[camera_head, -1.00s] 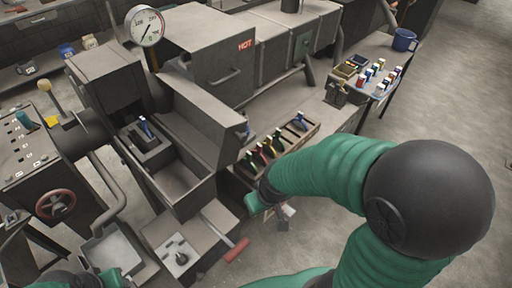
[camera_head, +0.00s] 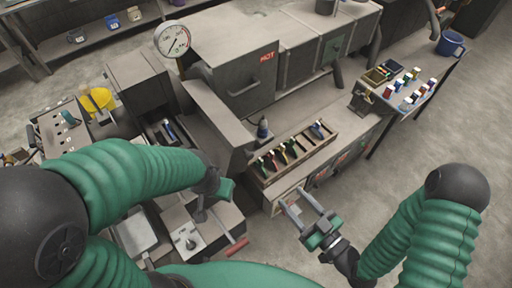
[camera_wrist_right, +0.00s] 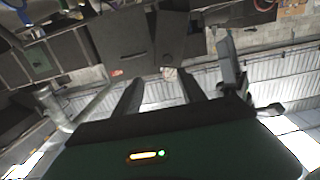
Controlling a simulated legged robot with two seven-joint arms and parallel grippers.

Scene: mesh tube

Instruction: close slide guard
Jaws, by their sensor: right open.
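A tall grey panel (camera_head: 215,125), which may be the slide guard, stands beside the open trough of the machine, below the gauge. My left arm crosses in front of the trough and hides much of it. My left gripper (camera_head: 225,190) is near the panel's lower end; its fingers are hidden, so I cannot tell what it touches. My right gripper (camera_head: 299,203) is open and empty, in front of the wooden rack. Its two spread fingers also show in the right wrist view (camera_wrist_right: 160,88), with nothing between them.
A wooden rack (camera_head: 295,152) with coloured items stands right of the panel. A red-handled lever (camera_head: 237,247) sticks out at the front. A round gauge (camera_head: 172,39) stands behind. A side table with small bottles (camera_head: 408,85) and a blue bucket (camera_head: 451,43) is at right. Floor at right is clear.

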